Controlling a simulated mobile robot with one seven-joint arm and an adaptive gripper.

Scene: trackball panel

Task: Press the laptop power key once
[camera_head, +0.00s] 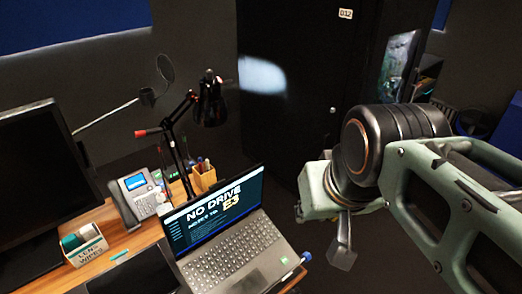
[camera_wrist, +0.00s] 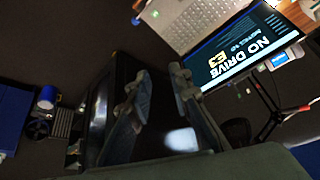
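The laptop (camera_head: 205,262) stands open on the wooden desk, with its lit screen (camera_head: 215,210) reading "NO DRIVE" and a yellow "E3". Its keyboard (camera_head: 232,250) faces up; I cannot make out the power key among the small keys. My gripper (camera_head: 342,258) hangs to the right of the laptop, beyond the desk edge and apart from it. In the wrist view my gripper (camera_wrist: 158,76) shows two fingers with a gap between the tips and nothing held. The laptop screen (camera_wrist: 238,52) and keyboard (camera_wrist: 205,18) lie at the upper right there.
A desk phone (camera_head: 138,200), a pen holder (camera_head: 203,178), a black lamp (camera_head: 210,105), a lens wipes box (camera_head: 85,245) and a dark monitor (camera_head: 35,185) stand around the laptop. A blue-and-white pen-like item (camera_head: 299,262) lies by its right edge. A dark cabinet (camera_head: 290,75) stands behind.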

